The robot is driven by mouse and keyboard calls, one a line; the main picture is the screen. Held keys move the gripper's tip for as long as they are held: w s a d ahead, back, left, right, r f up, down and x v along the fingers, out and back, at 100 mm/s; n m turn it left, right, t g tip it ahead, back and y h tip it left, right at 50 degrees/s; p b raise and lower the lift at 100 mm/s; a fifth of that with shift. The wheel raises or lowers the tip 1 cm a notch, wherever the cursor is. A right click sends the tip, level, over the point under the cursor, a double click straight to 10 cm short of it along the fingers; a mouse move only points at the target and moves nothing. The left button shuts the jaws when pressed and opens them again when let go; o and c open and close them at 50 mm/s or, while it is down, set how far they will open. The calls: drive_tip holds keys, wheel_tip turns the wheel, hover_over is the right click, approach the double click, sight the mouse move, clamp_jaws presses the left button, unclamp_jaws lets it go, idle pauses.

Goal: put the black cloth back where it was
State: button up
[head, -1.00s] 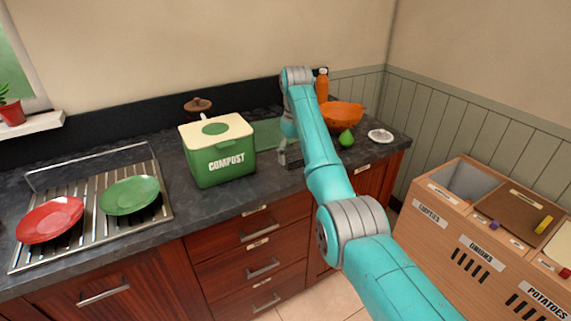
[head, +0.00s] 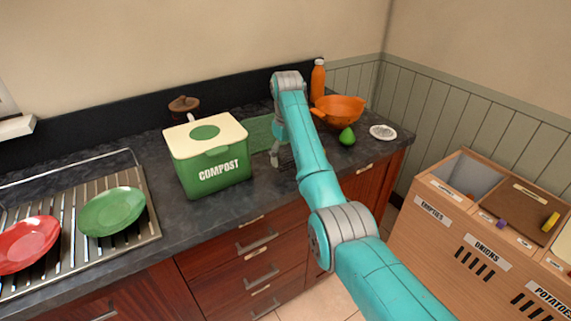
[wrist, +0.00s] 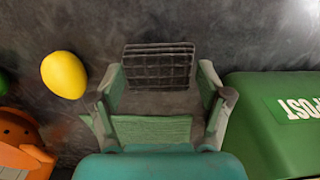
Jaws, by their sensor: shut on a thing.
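The black cloth (wrist: 158,66) is a dark, checked, folded piece between the fingers of my gripper (wrist: 160,88) in the wrist view. My gripper is shut on it, above the dark counter. In the head view, my gripper (head: 283,160) is over the counter right of the compost bin, with a dark bit of the cloth beside it, partly hidden by my arm. A green cloth or mat (head: 258,134) lies on the counter behind my gripper; a green strip also shows between my fingers in the wrist view (wrist: 150,129).
The green compost bin (head: 214,172) stands close left of my gripper. An orange colander (head: 341,109), orange bottle (head: 318,79), green pear (head: 347,137) and white dish (head: 382,132) stand to the right. A lemon (wrist: 64,75) lies nearby. Plates on a rack (head: 154,219) are far left.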

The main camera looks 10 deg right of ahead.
sight(287, 159)
drive_tip(key=shift+f, duration=1.6)
drive_tip(key=shift+f, duration=0.1)
drive_tip(key=o, duration=1)
wheel_tip(287, 159, up, 12)
drive_tip(key=shift+r, duration=0.15)
